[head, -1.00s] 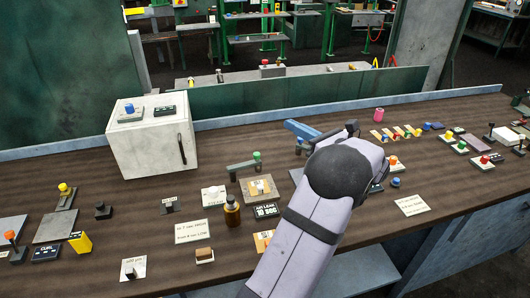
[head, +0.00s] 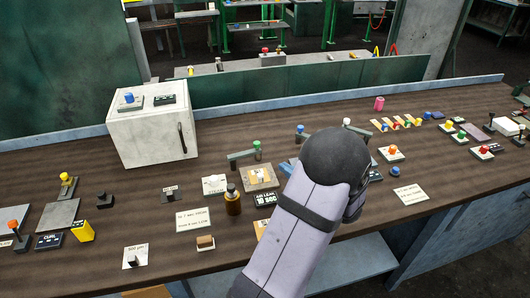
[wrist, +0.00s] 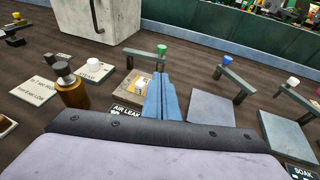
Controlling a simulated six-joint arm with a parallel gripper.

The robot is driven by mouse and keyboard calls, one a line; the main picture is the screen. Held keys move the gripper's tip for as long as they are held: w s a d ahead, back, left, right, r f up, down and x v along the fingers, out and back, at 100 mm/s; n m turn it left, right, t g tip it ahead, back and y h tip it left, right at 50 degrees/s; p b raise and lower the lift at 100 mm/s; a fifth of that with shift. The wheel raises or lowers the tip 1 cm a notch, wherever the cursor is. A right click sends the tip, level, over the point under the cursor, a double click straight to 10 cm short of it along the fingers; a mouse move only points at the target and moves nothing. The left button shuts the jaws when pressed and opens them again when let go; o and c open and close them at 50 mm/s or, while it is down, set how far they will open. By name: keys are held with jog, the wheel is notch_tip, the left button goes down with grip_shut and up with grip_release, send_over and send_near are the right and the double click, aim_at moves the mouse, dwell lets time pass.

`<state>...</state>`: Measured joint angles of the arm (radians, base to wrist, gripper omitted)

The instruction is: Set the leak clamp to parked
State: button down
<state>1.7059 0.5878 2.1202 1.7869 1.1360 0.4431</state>
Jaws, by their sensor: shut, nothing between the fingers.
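A dark display reading AIR LEAK (head: 266,199) lies on the bench; it also shows in the wrist view (wrist: 126,111), partly covered by my gripper.
A lever with a blue knob (wrist: 228,59) and one with a white knob (wrist: 293,81) stand to the right, near grey plates. An amber bottle (wrist: 70,87) stands left of the display. A white box (head: 152,130) stands at the back left.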

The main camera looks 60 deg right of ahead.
jog(key=p, duration=0.4)
send_near(259, 147)
jog(key=x, duration=0.3)
jog(key=shift+w+a+f, duration=0.15)
jog(key=shift+a+f, duration=0.1)
jog(key=shift+f, duration=0.05)
jog(key=shift+w+d+f+p, duration=0.1)
jog(key=shift+w+d+p, duration=0.45)
jog(key=shift+w, duration=0.25)
jog(key=shift+d+f+b, duration=0.1)
jog(key=shift+d+b, duration=0.05)
jog(key=shift+b, duration=0.15)
jog(key=shift+w+d+f+n+t+y+b, duration=0.1)
jog(key=shift+w+d+n+t+y+b, duration=0.2)
jog(key=shift+d+n+y+b, duration=0.4)
jog(key=shift+w+d+f+n+t+y+b, duration=0.1)
jog(key=shift+w+d+n+t+y+b, duration=0.1)
jog(key=shift+d+n+y+b, duration=0.25)
jog(key=shift+w+d+n+t+y+b, duration=0.1)
jog(key=shift+w+n+t+y+b, duration=0.2)
jog(key=shift+y+b, duration=0.35)
jog(key=w+d+b, duration=0.2)
jog(key=b, duration=0.1)
jog(key=shift+w+d+b, duration=0.25)
jog(key=shift+w+b, duration=0.05)
jog(key=shift+b, duration=0.1)
jog(key=shift+w+d+r+b, duration=0.25)
jog(key=shift+w+d+b, duration=0.35)
jog(key=shift+w, duration=0.3)
